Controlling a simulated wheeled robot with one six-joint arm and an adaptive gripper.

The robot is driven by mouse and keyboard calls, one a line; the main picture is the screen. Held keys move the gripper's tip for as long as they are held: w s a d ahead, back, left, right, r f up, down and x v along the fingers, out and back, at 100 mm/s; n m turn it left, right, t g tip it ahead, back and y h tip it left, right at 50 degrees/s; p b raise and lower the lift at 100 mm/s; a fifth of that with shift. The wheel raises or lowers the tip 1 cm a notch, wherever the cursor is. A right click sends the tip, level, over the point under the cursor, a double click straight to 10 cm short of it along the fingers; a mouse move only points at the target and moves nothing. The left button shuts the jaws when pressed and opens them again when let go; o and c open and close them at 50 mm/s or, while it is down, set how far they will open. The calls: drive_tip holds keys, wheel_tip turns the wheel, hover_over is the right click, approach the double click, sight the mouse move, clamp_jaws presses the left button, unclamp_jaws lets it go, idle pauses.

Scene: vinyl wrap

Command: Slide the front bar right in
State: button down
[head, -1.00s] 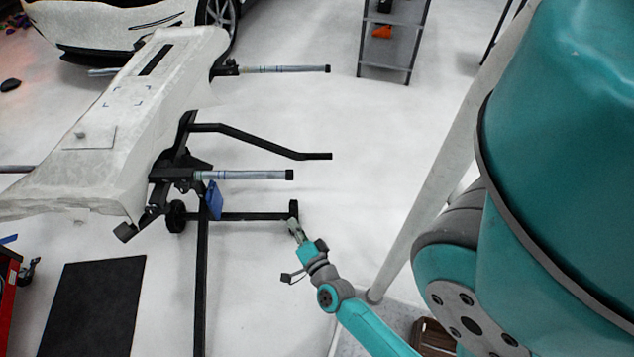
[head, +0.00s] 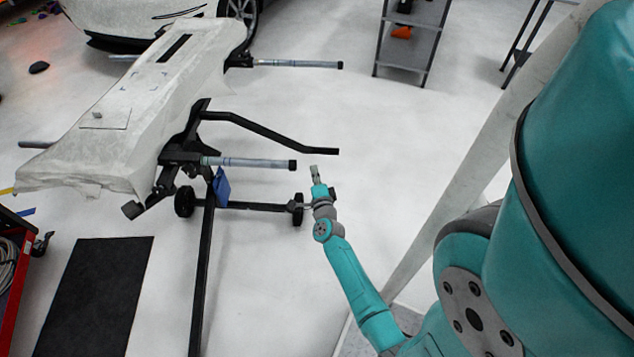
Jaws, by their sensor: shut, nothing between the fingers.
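The front bar (head: 250,163) is a grey tube with a black end cap, sticking out to the right from the near end of the black stand (head: 180,152). My gripper (head: 314,169) is shut and empty. It sits just right of the bar's black end and slightly lower in the picture; a small gap shows between them. A second, similar bar (head: 298,64) sticks out to the right at the far end of the stand. A white covered panel (head: 130,105) lies on top of the stand.
A bent black bar (head: 270,132) reaches right between the two tubes. A wheeled black leg (head: 255,206) lies below the front bar. A blue tag (head: 221,187) hangs by the stand. A black mat (head: 97,297) lies at lower left. A shelf (head: 412,42) stands behind; floor between is clear.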

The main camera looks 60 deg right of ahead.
drive_tip(key=shift+w+d+f, duration=0.1)
drive_tip(key=shift+w+d, duration=0.1)
drive_tip(key=shift+w, duration=1.15)
drive_tip(key=shift+w+d+f, duration=0.1)
drive_tip(key=shift+w+d, duration=0.05)
drive_tip(key=shift+w, duration=1.15)
drive_tip(key=shift+w, duration=0.1)
